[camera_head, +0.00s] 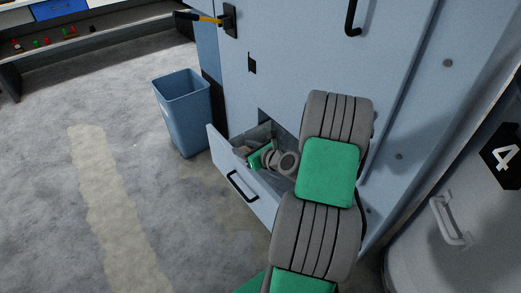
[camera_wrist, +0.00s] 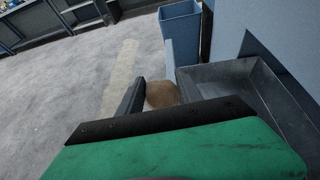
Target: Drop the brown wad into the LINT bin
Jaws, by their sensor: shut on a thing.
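The brown wad (camera_wrist: 161,94) is held between the two fingers of my gripper (camera_wrist: 152,92) in the wrist view. In the head view my gripper (camera_head: 247,152) is at the open drawer, over its left part, and my arm hides some of the drawer. A blue bin (camera_head: 188,125) stands on the floor left of the drawer; it also shows at the top of the wrist view (camera_wrist: 180,35). No LINT label is readable on it. The part of its inside that shows looks empty.
The open drawer (camera_head: 240,185) with a black handle juts from the blue-grey cabinet (camera_head: 275,75). A yellow-handled lever (camera_head: 205,18) sticks out above the bin. A grey unit marked 4 (camera_head: 450,170) stands at right. A shelf (camera_head: 80,45) is at back left. The floor at left is clear.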

